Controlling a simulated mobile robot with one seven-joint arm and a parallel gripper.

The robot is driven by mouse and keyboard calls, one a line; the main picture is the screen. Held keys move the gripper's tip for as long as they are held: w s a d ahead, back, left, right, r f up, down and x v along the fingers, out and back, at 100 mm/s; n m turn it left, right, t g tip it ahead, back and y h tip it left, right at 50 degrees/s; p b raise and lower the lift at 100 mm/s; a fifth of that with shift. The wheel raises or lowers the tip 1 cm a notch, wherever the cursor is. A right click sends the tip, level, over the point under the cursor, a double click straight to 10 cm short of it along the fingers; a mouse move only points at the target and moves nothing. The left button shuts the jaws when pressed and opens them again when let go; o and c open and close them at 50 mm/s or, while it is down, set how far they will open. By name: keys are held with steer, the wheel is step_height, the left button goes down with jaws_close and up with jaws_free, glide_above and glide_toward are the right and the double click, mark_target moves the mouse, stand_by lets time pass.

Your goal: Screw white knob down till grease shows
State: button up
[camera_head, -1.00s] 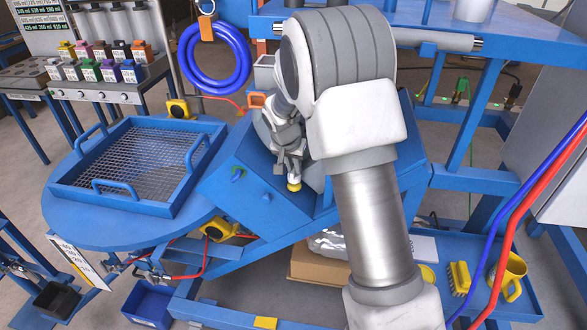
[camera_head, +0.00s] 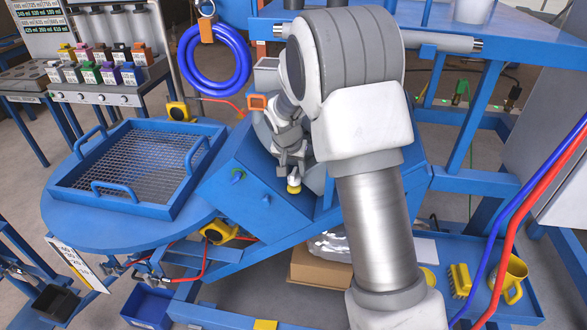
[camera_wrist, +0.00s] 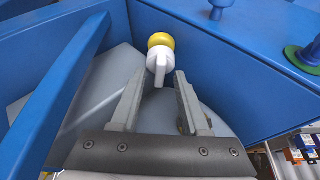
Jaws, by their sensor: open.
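The white knob (camera_wrist: 160,64) shows in the wrist view at the top middle, with a yellow round part (camera_wrist: 160,41) beyond it. Its white tab points toward my gripper. My gripper (camera_wrist: 165,82) is open, with one finger on each side of the tab and a gap showing around it. In the head view my gripper (camera_head: 291,172) is over the blue machine housing, just above the yellow part (camera_head: 293,189). The white knob (camera_head: 294,181) is small there and partly hidden by the fingers. I see no grease.
Blue housing walls (camera_wrist: 225,65) stand on both sides of the knob, and a blue bar (camera_wrist: 60,90) runs along the left. A blue mesh tray (camera_head: 140,165) stands to the left.

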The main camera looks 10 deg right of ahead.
steer(key=v, duration=1.7)
steer(key=shift+s+r, duration=0.1)
steer(key=shift+r, duration=0.05)
steer(key=s+d+r+n+y, duration=0.1)
steer(key=s+r, duration=0.2)
steer(key=s, duration=0.4)
steer(key=s+d+r+n, duration=0.2)
steer(key=s+r, duration=0.1)
steer(key=s, duration=0.5)
steer(key=s+f+n+t+y, duration=0.1)
steer(key=s+f+n, duration=0.1)
steer(key=s, duration=1.1)
steer(key=shift+s+a+f+t, duration=0.2)
steer(key=shift+s+f+t, duration=0.1)
steer(key=shift+f, duration=0.05)
steer(key=shift+d, duration=0.15)
